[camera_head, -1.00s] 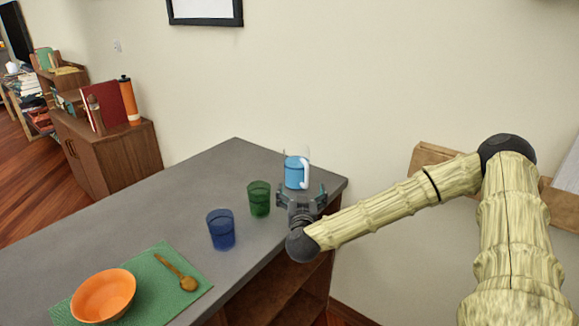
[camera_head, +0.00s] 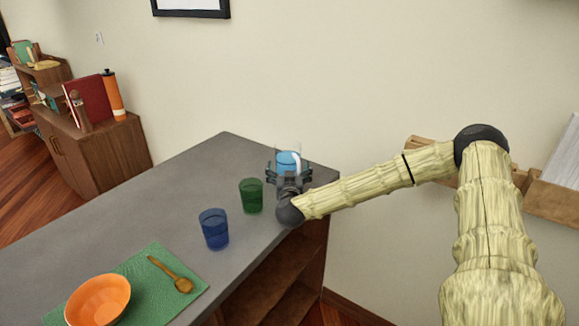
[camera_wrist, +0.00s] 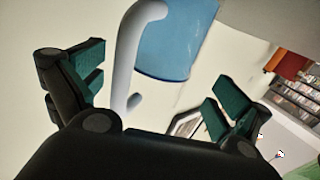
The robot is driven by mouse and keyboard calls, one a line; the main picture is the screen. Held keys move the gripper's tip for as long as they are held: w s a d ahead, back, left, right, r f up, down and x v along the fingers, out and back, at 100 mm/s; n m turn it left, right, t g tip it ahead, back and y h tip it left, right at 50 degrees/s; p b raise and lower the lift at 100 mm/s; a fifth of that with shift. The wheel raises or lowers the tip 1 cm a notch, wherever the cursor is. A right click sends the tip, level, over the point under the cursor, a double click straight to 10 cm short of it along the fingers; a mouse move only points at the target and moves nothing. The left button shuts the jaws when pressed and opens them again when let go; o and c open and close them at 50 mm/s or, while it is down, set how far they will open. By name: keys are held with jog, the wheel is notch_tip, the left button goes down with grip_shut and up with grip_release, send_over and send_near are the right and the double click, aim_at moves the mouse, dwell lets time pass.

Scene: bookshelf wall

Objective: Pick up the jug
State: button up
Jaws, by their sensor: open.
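The jug (camera_head: 287,160) is a clear vessel with blue in its lower part and a white handle. It stands upright near the far right corner of the grey counter (camera_head: 180,190). My gripper (camera_head: 288,175) is open, directly in front of the jug, and hides its lower part in the head view. In the wrist view the white handle (camera_wrist: 128,60) comes down between the open fingers of my gripper (camera_wrist: 160,90). The blue part of the jug (camera_wrist: 178,40) shows beyond the handle. I cannot tell whether any finger touches it.
A green glass (camera_head: 251,196) stands close to the left of my gripper, and a blue glass (camera_head: 214,229) nearer. An orange bowl (camera_head: 98,300) and a wooden spoon (camera_head: 172,275) rest on a green mat (camera_head: 150,262). A wall rises behind the counter.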

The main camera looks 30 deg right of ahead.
aim_at(289, 164)
jog(key=shift+x, duration=1.6)
jog(key=c, duration=2.1)
jog(key=shift+r, duration=0.1)
